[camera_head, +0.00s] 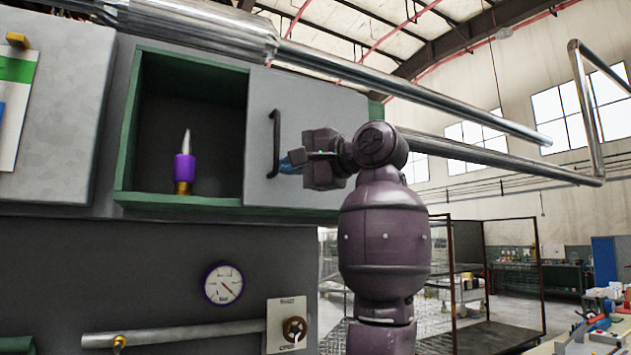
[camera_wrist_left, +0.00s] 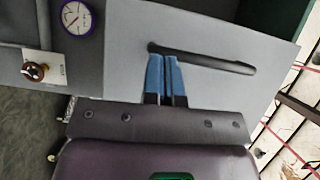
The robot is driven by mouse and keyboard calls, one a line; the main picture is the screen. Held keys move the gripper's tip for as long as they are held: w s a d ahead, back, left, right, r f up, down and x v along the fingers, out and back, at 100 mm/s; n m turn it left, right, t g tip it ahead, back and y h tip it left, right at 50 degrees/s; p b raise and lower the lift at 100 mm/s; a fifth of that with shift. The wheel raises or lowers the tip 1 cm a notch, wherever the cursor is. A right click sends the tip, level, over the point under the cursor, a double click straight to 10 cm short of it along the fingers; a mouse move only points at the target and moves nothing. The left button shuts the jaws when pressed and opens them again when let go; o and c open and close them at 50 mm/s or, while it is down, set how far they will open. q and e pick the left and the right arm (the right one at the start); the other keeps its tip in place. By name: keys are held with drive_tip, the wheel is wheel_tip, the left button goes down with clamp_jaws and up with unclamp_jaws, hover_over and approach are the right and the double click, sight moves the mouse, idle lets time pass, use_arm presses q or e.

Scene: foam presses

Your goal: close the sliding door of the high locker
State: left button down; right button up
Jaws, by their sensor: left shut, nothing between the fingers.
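The high locker (camera_head: 122,165) has a green frame, and its left half stands open. Its grey sliding door (camera_head: 310,100) covers the right half and also fills the middle of the left wrist view (camera_wrist_left: 110,60). A black vertical bar handle (camera_head: 276,143) is near the door's left edge; it also shows in the left wrist view (camera_wrist_left: 215,61). My left gripper (camera_head: 288,162) is right of the handle, its blue fingertips (camera_wrist_left: 164,62) shut and empty beside the handle's lower part. I cannot tell whether they touch it. My right gripper is not in view.
A purple-handled tool (camera_head: 184,165) stands inside the open compartment. Metal pipes (camera_head: 400,80) cross above and right of the locker. A gauge (camera_head: 223,284) and a valve knob (camera_head: 294,329) sit on the panel below. A wire cage (camera_head: 490,270) stands behind my arm.

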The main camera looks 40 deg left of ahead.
use_arm(q)
drive_tip(key=s+a+b, duration=0.1)
drive_tip(key=s+a, duration=0.3)
drive_tip(key=s, duration=0.5)
drive_tip(key=s+a+b, duration=0.2)
drive_tip(key=s+a, duration=0.2)
drive_tip(key=s, duration=0.6)
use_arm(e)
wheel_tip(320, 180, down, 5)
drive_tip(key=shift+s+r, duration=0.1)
use_arm(q)
drive_tip(key=shift+s, duration=0.1)
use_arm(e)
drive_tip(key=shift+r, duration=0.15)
